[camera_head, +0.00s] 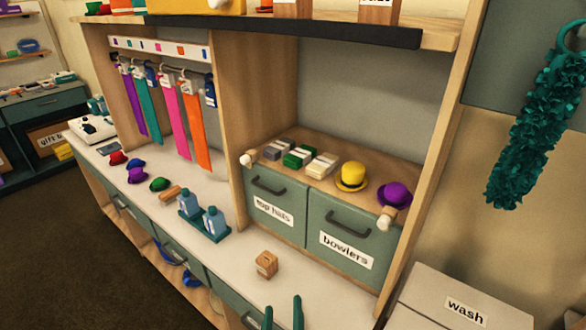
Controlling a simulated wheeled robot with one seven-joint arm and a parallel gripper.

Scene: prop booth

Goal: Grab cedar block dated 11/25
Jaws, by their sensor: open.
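A small light-brown wooden block (266,264) stands on the white counter, below the drawer unit. It has a darker slot or mark on it, and no date on it can be read from here. Two wooden blocks with white labels, the left one (286,9) and the right one (378,12), stand on the top shelf, cut off by the picture's top edge. Their text is not legible. My gripper (282,314) shows as two green fingertips at the bottom edge, apart and empty. In the picture it is below the counter block, not touching it.
Two blue bottles in a teal tray (213,236), a wooden roller-like piece (171,194) and small hats stand left on the counter. A "wash" box (450,305) is at right.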

